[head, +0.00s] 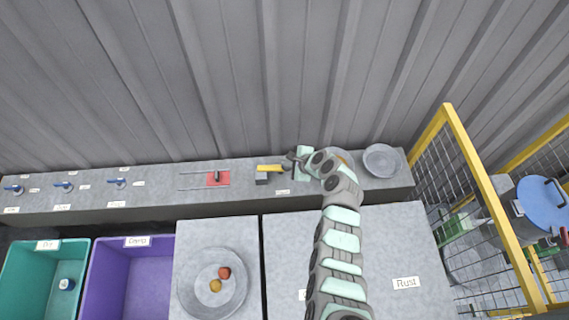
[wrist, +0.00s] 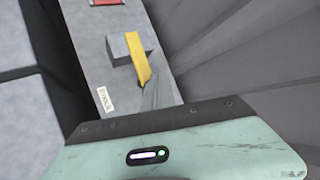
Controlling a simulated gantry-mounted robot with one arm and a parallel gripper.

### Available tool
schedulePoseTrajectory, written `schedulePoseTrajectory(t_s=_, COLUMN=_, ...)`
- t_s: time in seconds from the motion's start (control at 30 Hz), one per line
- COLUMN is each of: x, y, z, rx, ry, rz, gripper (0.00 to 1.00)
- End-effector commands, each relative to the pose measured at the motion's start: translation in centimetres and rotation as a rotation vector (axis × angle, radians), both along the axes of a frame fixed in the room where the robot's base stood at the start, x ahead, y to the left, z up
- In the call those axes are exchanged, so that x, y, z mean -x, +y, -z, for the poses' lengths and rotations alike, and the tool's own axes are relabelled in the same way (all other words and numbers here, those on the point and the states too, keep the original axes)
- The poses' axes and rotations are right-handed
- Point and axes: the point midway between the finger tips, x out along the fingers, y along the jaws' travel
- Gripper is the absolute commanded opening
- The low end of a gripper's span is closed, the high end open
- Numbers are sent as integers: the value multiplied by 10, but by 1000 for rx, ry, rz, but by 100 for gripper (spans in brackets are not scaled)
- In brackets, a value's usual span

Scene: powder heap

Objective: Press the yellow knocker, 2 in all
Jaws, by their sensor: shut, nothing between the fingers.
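The yellow knocker (head: 270,168) is a yellow bar on a grey block on the long grey shelf along the back wall. It also shows in the wrist view (wrist: 139,64), with the grey block (wrist: 121,48) beside its upper part. My gripper (head: 291,161) is shut and empty, just right of the knocker in the head view. In the wrist view my gripper's mint body fills the bottom, and the fingertips are mostly hidden near the knocker's lower end. I cannot tell whether they touch it.
A red slider (head: 218,178) sits left of the knocker, with several blue-handled valves further left. A round plate (head: 381,160) lies at the shelf's right. Below are a teal bin (head: 84,262), a purple bin (head: 168,262) and a dish (head: 240,290) with two balls. A yellow-framed mesh fence (head: 487,205) stands right.

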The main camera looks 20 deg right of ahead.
Motion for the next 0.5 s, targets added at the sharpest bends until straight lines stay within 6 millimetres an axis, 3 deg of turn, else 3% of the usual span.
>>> schedulePoseTrajectory(t_s=0.5, x=0, y=2, z=7, rx=-2, ry=1, rz=-2, gripper=0)
